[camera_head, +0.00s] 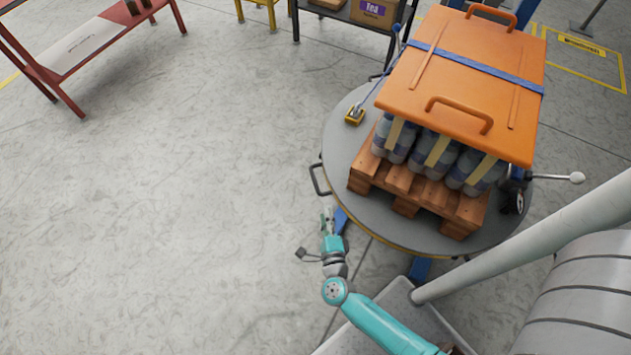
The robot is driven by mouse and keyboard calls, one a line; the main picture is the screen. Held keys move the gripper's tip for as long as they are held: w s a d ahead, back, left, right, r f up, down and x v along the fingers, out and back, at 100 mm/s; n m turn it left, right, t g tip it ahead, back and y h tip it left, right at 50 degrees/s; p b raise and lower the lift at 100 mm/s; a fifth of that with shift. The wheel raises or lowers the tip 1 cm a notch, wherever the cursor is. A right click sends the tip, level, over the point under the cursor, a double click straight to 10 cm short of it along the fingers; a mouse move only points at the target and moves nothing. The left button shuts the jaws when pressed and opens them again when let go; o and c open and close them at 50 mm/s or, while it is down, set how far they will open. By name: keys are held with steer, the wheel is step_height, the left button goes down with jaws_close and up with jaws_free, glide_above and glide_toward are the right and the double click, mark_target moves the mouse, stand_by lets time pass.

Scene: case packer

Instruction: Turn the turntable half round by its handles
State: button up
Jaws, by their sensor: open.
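The round grey turntable (338,137) stands at the right of the head view. A dark loop handle (318,180) sticks out from its left rim. Other handles on the turntable are hidden or cannot be made out. My gripper (327,213) is open and empty, just below this handle in the picture and beside the rim. It appears apart from the handle, though the height between them is hard to tell. A wooden pallet (402,181) with wrapped bottles (433,152) stands on the turntable, under an orange lid (455,75) with a blue strap.
A lever with a pale knob (576,178) juts out at the right. A red bench (85,50) and a dark shelf with a Tea box (374,12) stand at the back. The floor at left is clear.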

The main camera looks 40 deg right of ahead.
mark_target(315, 181)
steer(key=w+d+f+m+g, duration=0.1)
steer(key=w+d+f+m, duration=0.1)
steer(key=w, duration=0.3)
steer(key=w+d+f+m+g+h, duration=0.1)
steer(key=w+d+f+m, duration=0.1)
steer(key=w+d+f, duration=0.1)
steer(key=w+d+f+m+g, duration=0.1)
steer(key=w+d+f+m, duration=0.1)
steer(key=w, duration=0.4)
steer(key=shift+w+d+f+h, duration=0.2)
steer(key=shift+w+d+h, duration=0.1)
steer(key=shift+w, duration=0.05)
jaws_close()
